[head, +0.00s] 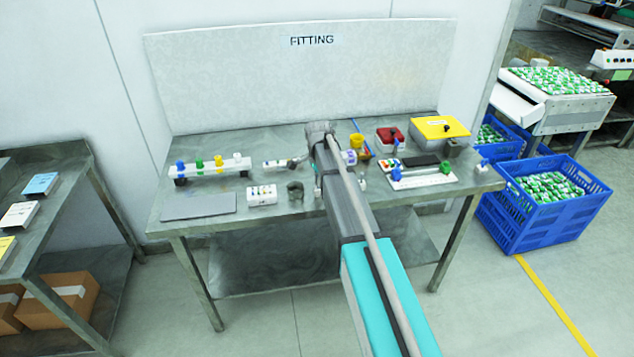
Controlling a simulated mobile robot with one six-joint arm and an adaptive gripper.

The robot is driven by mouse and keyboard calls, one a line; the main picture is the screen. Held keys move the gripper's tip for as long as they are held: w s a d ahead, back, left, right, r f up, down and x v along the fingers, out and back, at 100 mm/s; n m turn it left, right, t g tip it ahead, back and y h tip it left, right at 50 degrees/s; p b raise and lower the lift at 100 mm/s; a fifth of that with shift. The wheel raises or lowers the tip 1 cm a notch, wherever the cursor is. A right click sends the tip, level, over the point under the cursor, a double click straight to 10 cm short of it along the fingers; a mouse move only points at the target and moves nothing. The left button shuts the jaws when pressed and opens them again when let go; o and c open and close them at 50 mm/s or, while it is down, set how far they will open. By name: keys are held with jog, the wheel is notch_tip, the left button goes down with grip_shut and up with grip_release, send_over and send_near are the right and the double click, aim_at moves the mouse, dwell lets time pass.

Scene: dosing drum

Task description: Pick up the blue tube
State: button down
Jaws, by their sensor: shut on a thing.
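My arm reaches over the workbench, and its wrist end (320,130) is above the middle of the table. My gripper's fingers are hidden behind the arm, so what they hold does not show. Blue fittings also show: one on the left of the white rack (180,167) and one on the white strip at the right (396,174).
On the workbench (270,140) are a grey mat (198,205), a white block (262,195), a dark grey holder (295,190), a red-topped box (390,137) and a yellow-lidded box (440,128). A tall back panel (240,80) stands behind. Blue crates (545,200) stand right.

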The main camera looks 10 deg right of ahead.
jog(key=shift+r, duration=0.2)
notch_tip(320, 180, up, 2)
jog(key=shift+r+p, duration=0.1)
jog(key=shift+p, duration=1.05)
jog(key=s+r+p, duration=1)
jog(key=s, duration=0.4)
jog(key=shift+d+r, duration=0.2)
jog(key=shift+d, duration=0.15)
jog(key=shift+f, duration=0.1)
jog(key=shift+f, duration=0.45)
